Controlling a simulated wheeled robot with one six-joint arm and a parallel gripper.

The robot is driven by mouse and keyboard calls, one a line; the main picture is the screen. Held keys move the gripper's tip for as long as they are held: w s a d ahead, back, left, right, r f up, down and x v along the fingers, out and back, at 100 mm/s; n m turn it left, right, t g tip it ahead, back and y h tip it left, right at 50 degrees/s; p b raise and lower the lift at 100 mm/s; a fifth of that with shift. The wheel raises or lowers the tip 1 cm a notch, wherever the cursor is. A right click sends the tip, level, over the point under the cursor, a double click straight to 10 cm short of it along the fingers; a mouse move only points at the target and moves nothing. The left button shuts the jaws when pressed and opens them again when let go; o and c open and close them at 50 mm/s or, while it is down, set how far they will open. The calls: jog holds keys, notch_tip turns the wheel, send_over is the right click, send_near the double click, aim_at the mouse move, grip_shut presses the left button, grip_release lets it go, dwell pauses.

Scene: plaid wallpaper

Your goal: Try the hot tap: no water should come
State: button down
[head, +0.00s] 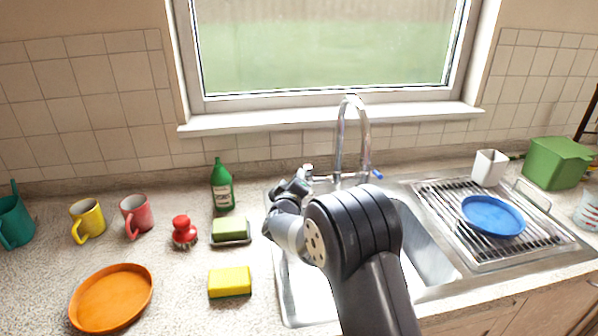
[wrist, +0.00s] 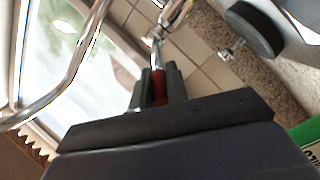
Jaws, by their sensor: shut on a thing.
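The chrome tap (head: 342,140) rises behind the sink with its tall curved spout, which also shows at the left of the wrist view (wrist: 78,68). Its blue-tipped cold handle (head: 377,174) sticks out to the right. The red hot handle (wrist: 159,86) shows in the wrist view between the fingers of my gripper (wrist: 160,88), which is shut on it. In the head view my gripper (head: 296,187) is at the left of the tap's base, and the red handle is hidden there. I see no water at the spout.
The sink basin (head: 425,255) lies below my arm. A draining rack (head: 470,250) with a blue plate (head: 492,215) is on the right. A green bottle (head: 222,187), a sponge on a dish (head: 230,230) and a red brush (head: 184,232) stand left of the sink.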

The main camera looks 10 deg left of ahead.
jog(key=shift+a+f+h, duration=0.1)
jog(key=shift+h, duration=0.2)
jog(key=c, duration=1.4)
grip_release()
jog(key=s, duration=0.7)
jog(key=s+a+b, duration=0.1)
jog(key=s, duration=0.2)
jog(key=shift+s, duration=0.35)
